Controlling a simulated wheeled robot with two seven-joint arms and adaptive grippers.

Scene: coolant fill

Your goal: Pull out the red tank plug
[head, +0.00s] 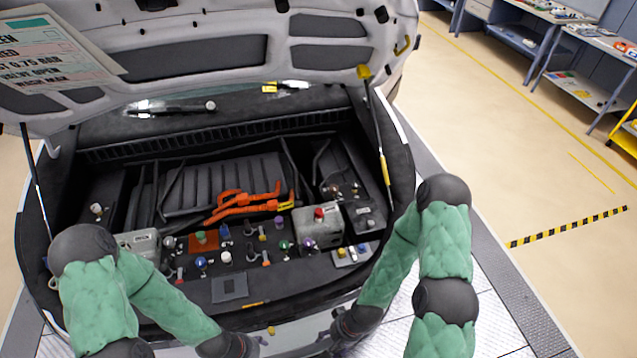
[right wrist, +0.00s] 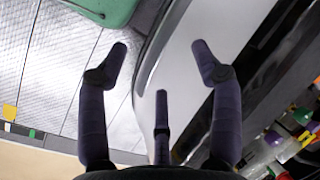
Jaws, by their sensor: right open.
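The red tank plug (head: 319,213) sits upright in the top of a grey box-shaped tank (head: 318,235), right of centre in the engine bay. My right gripper (head: 345,336) is low in the head view, at the car's front edge, below and apart from the tank. In the right wrist view my right gripper (right wrist: 160,66) has its three dark fingers spread, with nothing between them. My left gripper (head: 238,348) is at the bottom edge of the head view, left of the right one. Its fingers cannot be made out.
Several coloured caps and knobs crowd the bay, including a green cap (head: 200,237) and a white knob (head: 226,257). Orange cables (head: 245,203) lie behind them. The raised hood (head: 230,45) hangs above, with a strut (head: 379,150) at the right. A lettered sign (head: 45,50) covers the upper left.

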